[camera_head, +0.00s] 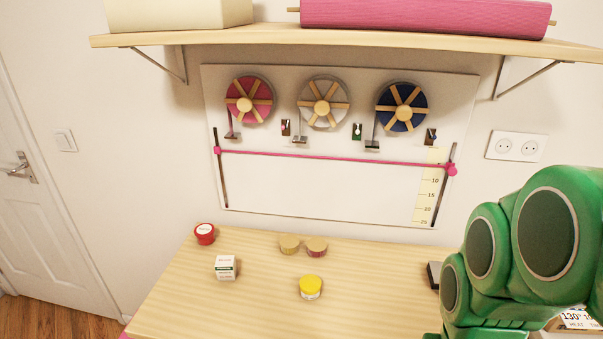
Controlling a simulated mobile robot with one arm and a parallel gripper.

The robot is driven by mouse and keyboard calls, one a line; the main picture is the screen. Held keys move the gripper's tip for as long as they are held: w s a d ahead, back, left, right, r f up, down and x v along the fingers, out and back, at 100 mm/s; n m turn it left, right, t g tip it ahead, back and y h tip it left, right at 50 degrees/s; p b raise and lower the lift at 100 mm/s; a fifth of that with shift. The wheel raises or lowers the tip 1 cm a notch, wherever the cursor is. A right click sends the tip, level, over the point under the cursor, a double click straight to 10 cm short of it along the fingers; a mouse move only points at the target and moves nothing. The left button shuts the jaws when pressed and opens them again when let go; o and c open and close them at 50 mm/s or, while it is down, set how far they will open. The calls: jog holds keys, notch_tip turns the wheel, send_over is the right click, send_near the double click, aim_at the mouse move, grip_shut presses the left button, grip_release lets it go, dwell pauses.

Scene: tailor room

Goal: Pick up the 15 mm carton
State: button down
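A small white carton (225,268) with a dark label band stands upright on the light wooden table (190,300), left of the middle. Its print is too small to read, so I cannot confirm a 15 mm marking. My green arm fills the lower right of the view. My gripper is outside the picture, and nothing touches the carton.
Near the carton are a red round tub (205,234), two tan-topped jars (289,245) (316,247) and a yellow-lidded jar (310,287). A dark object (434,275) lies beside my arm. A ribbon-spool board (320,180) and shelf (270,35) are behind.

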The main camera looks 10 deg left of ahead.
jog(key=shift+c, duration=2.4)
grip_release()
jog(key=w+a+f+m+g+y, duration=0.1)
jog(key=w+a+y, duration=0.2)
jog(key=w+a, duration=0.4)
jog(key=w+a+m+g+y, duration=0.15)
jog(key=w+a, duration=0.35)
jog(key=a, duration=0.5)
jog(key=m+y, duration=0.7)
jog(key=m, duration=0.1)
send_near(220, 266)
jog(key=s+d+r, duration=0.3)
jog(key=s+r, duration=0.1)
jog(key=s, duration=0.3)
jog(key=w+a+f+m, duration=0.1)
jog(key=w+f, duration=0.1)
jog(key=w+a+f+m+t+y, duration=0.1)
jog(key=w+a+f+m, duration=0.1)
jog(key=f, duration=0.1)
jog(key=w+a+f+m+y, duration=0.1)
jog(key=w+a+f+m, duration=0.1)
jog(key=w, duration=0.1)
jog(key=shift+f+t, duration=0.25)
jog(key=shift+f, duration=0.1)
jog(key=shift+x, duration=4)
